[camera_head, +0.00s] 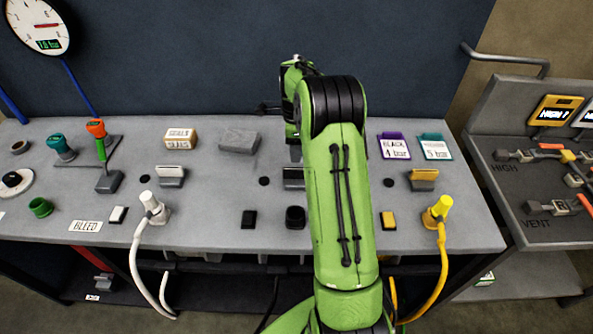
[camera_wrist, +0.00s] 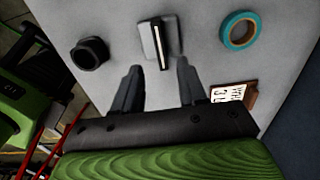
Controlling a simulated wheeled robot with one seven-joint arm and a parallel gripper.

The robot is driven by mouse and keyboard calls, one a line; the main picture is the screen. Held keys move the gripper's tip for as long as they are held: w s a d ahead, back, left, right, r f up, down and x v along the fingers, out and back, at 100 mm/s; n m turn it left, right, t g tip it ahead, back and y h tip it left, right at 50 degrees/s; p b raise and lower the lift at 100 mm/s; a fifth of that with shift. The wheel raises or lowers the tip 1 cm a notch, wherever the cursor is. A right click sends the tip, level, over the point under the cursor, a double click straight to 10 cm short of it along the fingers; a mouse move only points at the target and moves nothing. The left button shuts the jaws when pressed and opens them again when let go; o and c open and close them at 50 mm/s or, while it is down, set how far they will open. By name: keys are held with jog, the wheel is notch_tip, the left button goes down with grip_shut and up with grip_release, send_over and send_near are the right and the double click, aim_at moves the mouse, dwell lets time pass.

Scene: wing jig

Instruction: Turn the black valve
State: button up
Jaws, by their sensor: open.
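The black valve (camera_head: 293,178) is in the middle of the bench in the head view, partly hidden by my green arm. In the wrist view, a valve (camera_wrist: 146,42) with a grey body and a dark, pale-edged handle lies just beyond the fingertips; I take it for the same valve. My gripper (camera_wrist: 159,68) is open, with one finger to each side of the handle's line. Nothing is held between the fingers. I cannot tell whether they touch the handle. In the head view the fingers are mostly hidden by the arm.
A black fitting (camera_wrist: 90,53) and a teal ring (camera_wrist: 240,31) flank the valve. A printed card (camera_wrist: 228,94) lies near the right finger. White-hose (camera_head: 152,207) and yellow-hose (camera_head: 439,213) connectors stand at the bench front.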

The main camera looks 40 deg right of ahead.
aim_at(296, 169)
notch_tip(296, 169, down, 9)
jog(key=shift+d+f, duration=0.1)
jog(key=shift+c, duration=0.4)
grip_shut()
